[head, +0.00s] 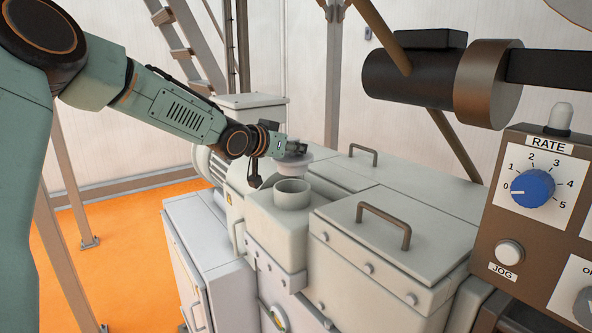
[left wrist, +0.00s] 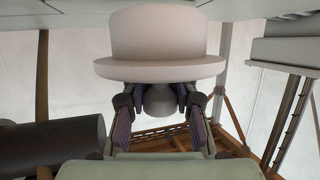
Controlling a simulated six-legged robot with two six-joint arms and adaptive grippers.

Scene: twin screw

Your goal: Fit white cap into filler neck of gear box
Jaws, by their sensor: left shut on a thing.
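My left gripper (head: 283,146) is shut on the white cap (head: 294,157), above and a little behind the filler neck in the head view. In the left wrist view the gripper's fingers (left wrist: 160,100) close on the cap's small knob, and the cap's wide flange and round plug (left wrist: 158,38) stick out beyond the fingertips. The filler neck (head: 292,188) is a short, open, pale ring on top of the grey gear box (head: 268,222). The cap is apart from the neck. My right gripper is not in view.
Housing covers with brown handles (head: 384,221) stand to the right of the gear box. A control panel with a blue RATE knob (head: 532,188) fills the right edge. A dark cylinder (head: 412,76) hangs at upper right. Orange floor (head: 125,265) is open at left.

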